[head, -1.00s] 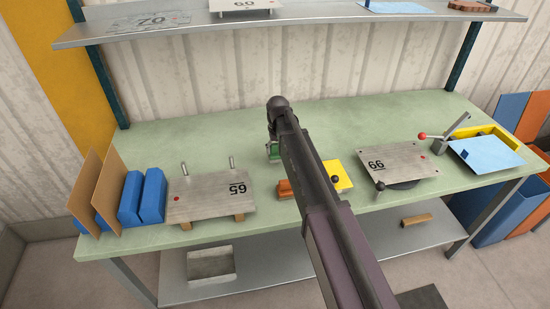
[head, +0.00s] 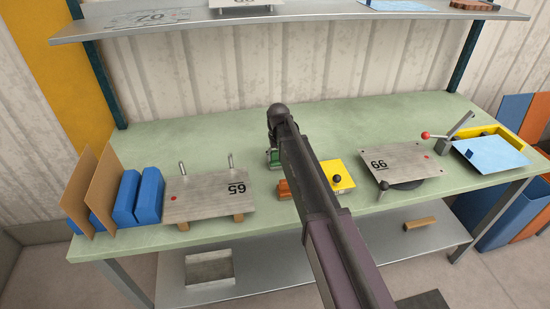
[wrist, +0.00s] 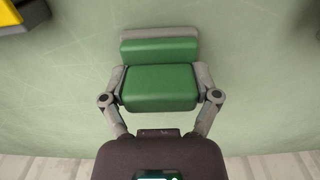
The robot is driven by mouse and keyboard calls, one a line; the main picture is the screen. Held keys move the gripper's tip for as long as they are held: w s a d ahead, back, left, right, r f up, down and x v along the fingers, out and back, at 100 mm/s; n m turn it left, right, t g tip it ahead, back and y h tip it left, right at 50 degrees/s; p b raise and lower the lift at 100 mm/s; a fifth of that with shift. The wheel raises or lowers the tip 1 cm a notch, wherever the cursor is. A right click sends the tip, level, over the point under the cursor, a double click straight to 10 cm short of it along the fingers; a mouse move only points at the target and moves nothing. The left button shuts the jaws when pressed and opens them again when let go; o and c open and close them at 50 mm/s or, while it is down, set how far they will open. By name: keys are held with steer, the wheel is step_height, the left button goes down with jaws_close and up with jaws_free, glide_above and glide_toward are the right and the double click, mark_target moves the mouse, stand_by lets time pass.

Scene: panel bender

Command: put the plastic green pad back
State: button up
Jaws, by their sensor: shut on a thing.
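The green pad (wrist: 160,88) is a stepped green block with a grey strip along its far edge. In the wrist view my gripper (wrist: 161,84) is shut on it, one finger at each side. In the head view the green pad (head: 273,158) shows only in part at the left of my arm, above the pale green tabletop (head: 220,130). My arm hides the rest of it. I cannot tell whether the pad touches the table.
A plate marked 65 (head: 207,198) on wooden blocks lies left, beside blue blocks (head: 151,195) and brown boards (head: 92,190). A plate marked 66 (head: 405,164) lies right. The table's back middle is clear.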

steer(key=shift+f, duration=0.1)
steer(key=o, duration=0.9)
step_height(320, 180, up, 12)
steer(key=p, duration=1.2)
stand_by(0.5)
